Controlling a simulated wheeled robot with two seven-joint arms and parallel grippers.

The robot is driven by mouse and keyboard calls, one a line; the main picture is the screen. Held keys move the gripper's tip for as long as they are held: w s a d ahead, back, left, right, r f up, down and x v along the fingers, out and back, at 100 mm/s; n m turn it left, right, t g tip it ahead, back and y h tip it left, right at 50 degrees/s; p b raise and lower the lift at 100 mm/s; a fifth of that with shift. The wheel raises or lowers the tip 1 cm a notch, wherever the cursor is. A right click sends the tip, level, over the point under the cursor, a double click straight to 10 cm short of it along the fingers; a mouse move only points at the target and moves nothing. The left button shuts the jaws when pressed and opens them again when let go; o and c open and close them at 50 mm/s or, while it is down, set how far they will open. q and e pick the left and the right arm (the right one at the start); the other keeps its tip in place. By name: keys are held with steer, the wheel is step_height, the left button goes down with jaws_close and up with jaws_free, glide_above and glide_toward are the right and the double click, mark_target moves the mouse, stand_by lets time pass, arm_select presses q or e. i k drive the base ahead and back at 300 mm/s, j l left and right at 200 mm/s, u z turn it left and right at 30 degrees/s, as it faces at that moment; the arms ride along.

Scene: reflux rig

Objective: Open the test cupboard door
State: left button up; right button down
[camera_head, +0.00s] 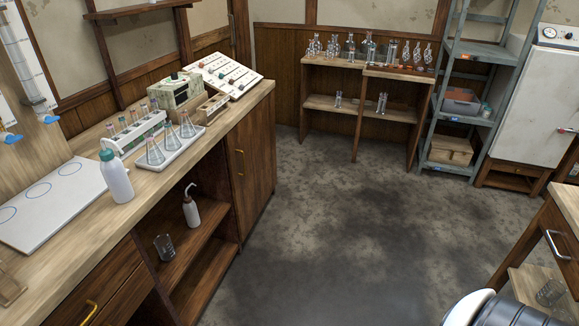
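Nothing in view is labelled as the test cupboard, so I cannot tell which door it is. A wooden cupboard door (254,155) at the far end of the left bench is shut and has small brass handles on its front. A white cabinet door (532,110) at the right, below a round gauge, looks shut and has a red-tipped handle (567,130) near the picture's edge. Neither gripper is in view. A white and dark rounded part of me shows at the bottom right.
The left bench (226,120) carries a squeeze bottle (116,177), a flask tray and racks. Its open shelf holds a wash bottle (191,208) and a beaker (164,248). A grey metal rack (480,54) stands beside the white cabinet. The middle floor (340,220) is clear.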

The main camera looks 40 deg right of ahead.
mark_target(251, 145)
steer(key=z, duration=0.95)
steer(key=i, duration=0.15)
